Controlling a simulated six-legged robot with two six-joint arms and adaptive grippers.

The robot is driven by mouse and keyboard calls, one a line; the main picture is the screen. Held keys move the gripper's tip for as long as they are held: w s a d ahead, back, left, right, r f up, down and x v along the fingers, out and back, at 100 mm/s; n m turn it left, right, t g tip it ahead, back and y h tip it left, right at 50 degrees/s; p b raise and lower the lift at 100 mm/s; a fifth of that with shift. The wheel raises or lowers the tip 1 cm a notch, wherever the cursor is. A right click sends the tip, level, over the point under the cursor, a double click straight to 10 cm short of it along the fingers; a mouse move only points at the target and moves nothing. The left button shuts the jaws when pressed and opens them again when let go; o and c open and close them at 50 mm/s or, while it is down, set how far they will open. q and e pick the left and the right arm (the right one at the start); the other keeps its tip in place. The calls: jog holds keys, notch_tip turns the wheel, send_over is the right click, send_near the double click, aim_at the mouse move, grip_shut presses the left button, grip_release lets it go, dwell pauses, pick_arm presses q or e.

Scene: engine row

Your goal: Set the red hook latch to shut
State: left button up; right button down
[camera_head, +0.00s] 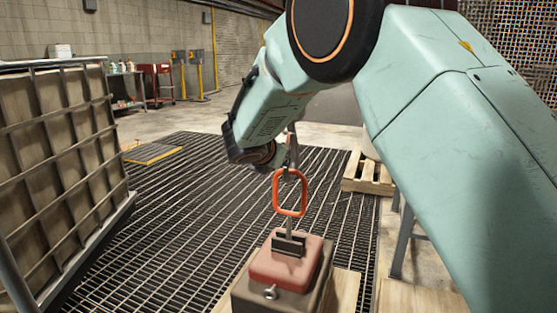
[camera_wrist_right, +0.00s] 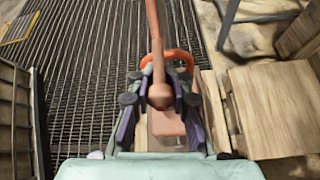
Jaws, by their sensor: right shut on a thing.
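The red hook latch shows in the head view as an orange loop (camera_head: 290,193) standing upright above a red block (camera_head: 283,267) with a dark slotted bracket (camera_head: 289,243) on top. In the right wrist view a reddish-brown handle with a rounded knob end (camera_wrist_right: 160,95) lies between the fingers of my right gripper (camera_wrist_right: 160,104), which is shut on it. The orange loop (camera_wrist_right: 174,57) shows behind the handle there. In the head view my right arm hides most of the handle. The loop's lower end is above the bracket; I cannot tell whether they touch. My left gripper is not in view.
The block sits on a grey-brown box (camera_head: 252,298) on a wooden surface. A dark floor grating (camera_head: 170,215) spreads around it. A caged container (camera_head: 60,150) stands at the left. A wooden pallet (camera_head: 368,178) stands behind, and a grey metal leg (camera_head: 402,240) is at the right.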

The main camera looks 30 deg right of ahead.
jog(key=shift+d+r, duration=0.1)
jog(key=shift+r, duration=0.2)
jog(key=c, duration=1.7)
grip_release()
jog(key=shift+w, duration=0.1)
jog(key=o, duration=0.3)
jog(key=shift+d+f, duration=0.1)
jog(key=shift+f, duration=0.1)
jog(key=shift+o, duration=1.2)
jog(key=v, duration=0.7)
jog(key=shift+s+a, duration=0.25)
jog(key=shift+r, duration=0.1)
jog(key=shift+c, duration=0.5)
